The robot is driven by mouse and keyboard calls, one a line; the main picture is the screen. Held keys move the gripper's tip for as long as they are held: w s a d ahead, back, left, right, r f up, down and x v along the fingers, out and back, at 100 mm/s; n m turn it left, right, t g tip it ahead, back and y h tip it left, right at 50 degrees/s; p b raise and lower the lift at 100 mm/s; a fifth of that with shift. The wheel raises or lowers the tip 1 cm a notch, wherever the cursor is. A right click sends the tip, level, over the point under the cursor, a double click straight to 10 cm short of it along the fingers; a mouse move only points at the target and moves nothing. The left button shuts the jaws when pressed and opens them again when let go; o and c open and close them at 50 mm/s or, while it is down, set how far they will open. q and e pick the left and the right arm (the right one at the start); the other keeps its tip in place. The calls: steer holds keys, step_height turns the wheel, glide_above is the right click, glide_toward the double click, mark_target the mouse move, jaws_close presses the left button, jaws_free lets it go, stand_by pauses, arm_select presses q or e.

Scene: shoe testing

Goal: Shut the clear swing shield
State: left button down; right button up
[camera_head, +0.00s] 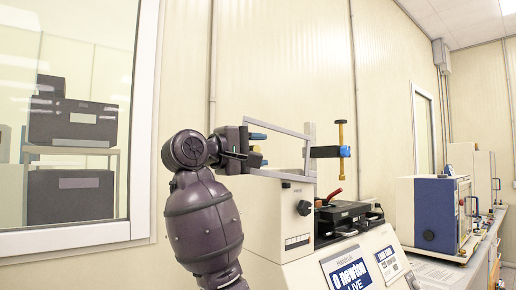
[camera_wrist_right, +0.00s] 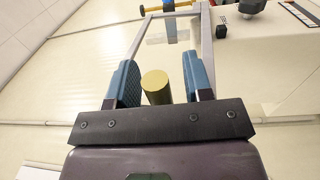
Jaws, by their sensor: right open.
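The clear swing shield (camera_head: 283,127) shows in the head view as a grey metal frame around a see-through middle, standing out to the left above the white testing machine. Its two frame bars (camera_wrist_right: 207,28) also show in the right wrist view. My right gripper (camera_head: 258,149) is at the shield's left end, with its fingers apart. In the right wrist view, the open gripper (camera_wrist_right: 162,85) has a yellow round-ended cylinder (camera_wrist_right: 156,84) between its blue fingertips, with visible gaps. Whether the cylinder belongs to the shield is unclear. My left gripper is not in view.
A brass upright with a blue block (camera_head: 345,151) stands at the shield's right end. A blue and white device (camera_head: 435,215) stands farther right. A window (camera_head: 75,120) is at left.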

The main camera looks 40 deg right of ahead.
steer(key=shift+d, duration=0.1)
steer(key=shift+c, duration=0.4)
jaws_close()
steer(key=shift+r, duration=0.1)
